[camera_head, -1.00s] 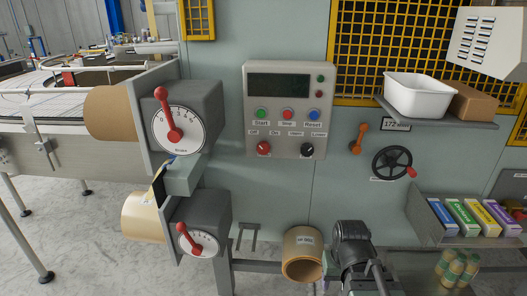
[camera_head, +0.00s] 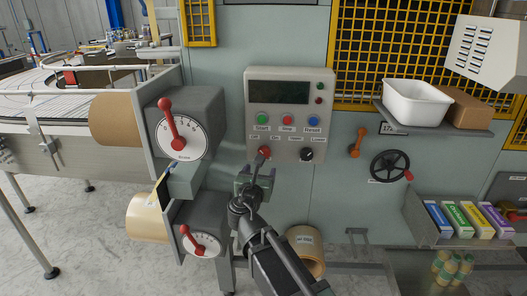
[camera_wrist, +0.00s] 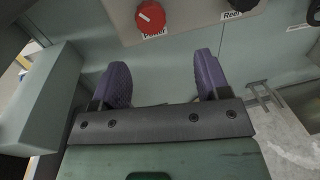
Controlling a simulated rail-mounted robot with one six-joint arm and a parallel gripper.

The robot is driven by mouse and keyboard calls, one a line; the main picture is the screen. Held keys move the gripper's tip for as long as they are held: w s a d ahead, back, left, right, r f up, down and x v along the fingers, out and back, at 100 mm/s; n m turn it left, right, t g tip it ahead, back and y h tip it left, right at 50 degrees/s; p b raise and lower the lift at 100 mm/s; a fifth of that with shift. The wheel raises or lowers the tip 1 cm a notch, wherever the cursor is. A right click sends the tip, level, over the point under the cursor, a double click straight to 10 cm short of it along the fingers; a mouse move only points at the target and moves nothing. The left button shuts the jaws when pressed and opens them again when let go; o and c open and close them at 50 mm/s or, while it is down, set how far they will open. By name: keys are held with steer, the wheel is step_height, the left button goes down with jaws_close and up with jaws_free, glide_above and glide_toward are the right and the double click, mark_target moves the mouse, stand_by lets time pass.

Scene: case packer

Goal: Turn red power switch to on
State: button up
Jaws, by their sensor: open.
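The red power switch (camera_head: 264,153) is a round knob at the lower left of the grey control panel (camera_head: 325,150), below small labels reading Off and On. In the wrist view the red knob (camera_wrist: 150,16) shows at the top, with a small white mark on the left part of its face and a label under it. My gripper (camera_head: 258,165) is just below the knob in the head view. In the wrist view its two purple fingers (camera_wrist: 160,68) are spread apart with nothing between them, and the knob lies beyond their tips, apart from them.
A black knob (camera_head: 306,154) is right of the switch. Green, red and blue buttons (camera_head: 287,119) sit above. Grey dial boxes (camera_head: 206,105) with red levers stand close on the left. An orange lever (camera_head: 357,142) and a handwheel (camera_head: 390,165) are on the right.

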mark_target(263, 154)
steer(key=w+n, duration=0.1)
steer(key=w, duration=0.2)
steer(key=w+n, duration=0.1)
steer(key=w, duration=0.3)
steer(key=w+n, duration=0.1)
steer(key=w, duration=0.2)
steer(key=shift+w+d+r+y, duration=0.2)
steer(key=shift+w+d+y, duration=0.1)
steer(key=shift+w+y, duration=0.1)
steer(key=shift+c, duration=0.4)
steer(key=c, duration=0.8)
steer(key=shift+c, duration=0.2)
